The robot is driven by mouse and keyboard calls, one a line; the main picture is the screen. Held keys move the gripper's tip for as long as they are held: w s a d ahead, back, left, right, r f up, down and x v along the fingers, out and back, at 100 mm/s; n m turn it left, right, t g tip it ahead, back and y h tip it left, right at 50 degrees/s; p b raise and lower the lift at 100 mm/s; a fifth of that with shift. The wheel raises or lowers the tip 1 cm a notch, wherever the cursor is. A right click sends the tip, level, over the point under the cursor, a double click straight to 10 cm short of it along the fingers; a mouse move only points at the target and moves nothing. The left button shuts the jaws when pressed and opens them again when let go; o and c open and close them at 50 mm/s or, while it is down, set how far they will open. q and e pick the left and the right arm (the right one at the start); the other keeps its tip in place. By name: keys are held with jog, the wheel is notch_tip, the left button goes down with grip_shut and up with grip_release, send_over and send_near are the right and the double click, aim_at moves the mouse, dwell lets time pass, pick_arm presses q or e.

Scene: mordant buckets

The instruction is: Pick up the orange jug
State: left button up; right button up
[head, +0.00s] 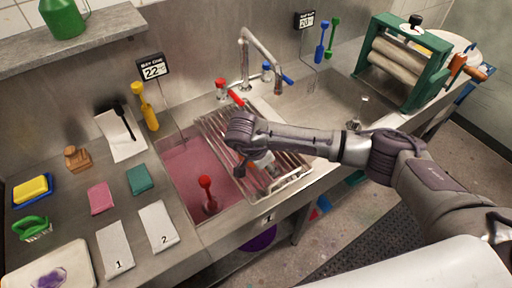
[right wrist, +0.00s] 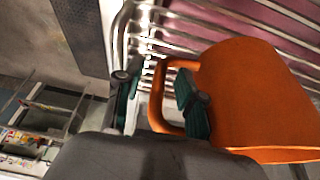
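The orange jug (right wrist: 258,95) fills the right side of the right wrist view, by the metal bars of the drying rack (right wrist: 225,25). Its handle (right wrist: 156,100) points toward my right gripper (right wrist: 154,82). One green-padded finger is inside the handle loop and the other is outside it. A gap shows between the outer finger and the handle, so the gripper looks open around it. My left gripper is not in view.
A sink with pink liquid (head: 185,170) and a red-handled tool (head: 207,190) lies left of the rack. The faucet (head: 245,60) stands behind it. A green roller wringer (head: 405,60) is at the right. Cloths, sponges and brushes lie on the left counter.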

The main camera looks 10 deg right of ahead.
grip_shut()
jog(key=shift+r, duration=0.15)
dwell(0.4)
